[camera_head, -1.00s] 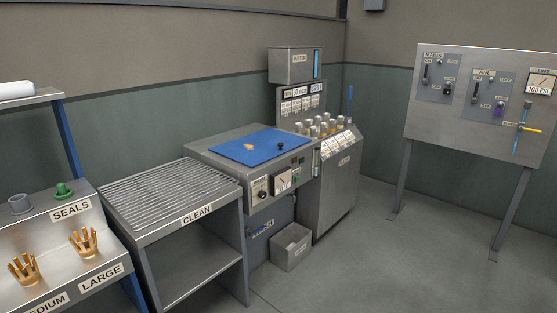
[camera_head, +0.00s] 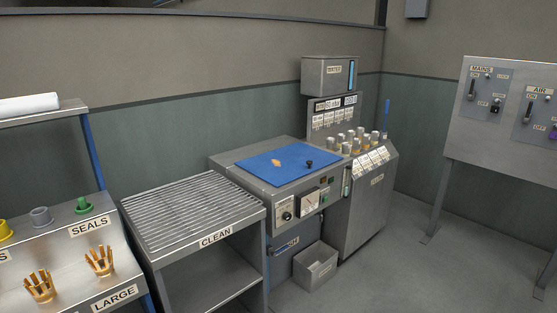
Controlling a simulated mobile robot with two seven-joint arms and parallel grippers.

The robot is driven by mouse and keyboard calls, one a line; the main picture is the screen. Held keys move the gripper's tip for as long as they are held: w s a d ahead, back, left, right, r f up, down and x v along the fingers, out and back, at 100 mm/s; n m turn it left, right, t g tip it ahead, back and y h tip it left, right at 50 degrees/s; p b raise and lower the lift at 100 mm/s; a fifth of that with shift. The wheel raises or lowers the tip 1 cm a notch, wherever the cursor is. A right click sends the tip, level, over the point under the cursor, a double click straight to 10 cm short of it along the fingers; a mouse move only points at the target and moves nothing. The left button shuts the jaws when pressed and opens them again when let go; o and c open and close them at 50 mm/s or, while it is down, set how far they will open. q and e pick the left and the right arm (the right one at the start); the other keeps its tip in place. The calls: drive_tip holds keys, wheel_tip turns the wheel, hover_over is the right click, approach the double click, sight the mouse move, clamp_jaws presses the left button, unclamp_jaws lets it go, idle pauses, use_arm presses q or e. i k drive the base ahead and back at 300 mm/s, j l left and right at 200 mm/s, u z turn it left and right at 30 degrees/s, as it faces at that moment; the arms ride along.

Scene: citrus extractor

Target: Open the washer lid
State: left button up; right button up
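No part labelled as a washer can be read. A grey metal machine (camera_head: 232,169) stands against the wall, with a blue flat panel or mat (camera_head: 262,168) on its top. I cannot tell which part is the lid. Neither gripper is in view.
A slatted rack labelled CLEAN (camera_head: 190,205) stands left of the machine. A grey bin (camera_head: 315,267) sits on the floor in front. A SEALS and LARGE parts shelf (camera_head: 120,262) is at lower left. A MAINS and AIR panel (camera_head: 480,140) stands at right. Floor (camera_head: 430,285) is clear at lower right.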

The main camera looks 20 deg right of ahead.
sight(277, 168)
drive_tip(key=i+l+u, duration=0.1)
drive_tip(key=l, duration=0.25)
drive_tip(key=i+l+u, duration=0.25)
drive_tip(key=l, duration=0.45)
drive_tip(key=i+l+u, duration=0.1)
drive_tip(key=i+l, duration=0.15)
drive_tip(key=i+l+u, duration=0.15)
drive_tip(key=l, duration=0.35)
drive_tip(key=i+l, duration=0.1)
drive_tip(key=l, duration=0.35)
drive_tip(key=i+l, duration=0.15)
drive_tip(key=l, duration=0.3)
drive_tip(key=i+l, duration=0.1)
drive_tip(key=l, duration=0.35)
drive_tip(key=i+l+u, duration=0.1)
drive_tip(key=l, duration=0.4)
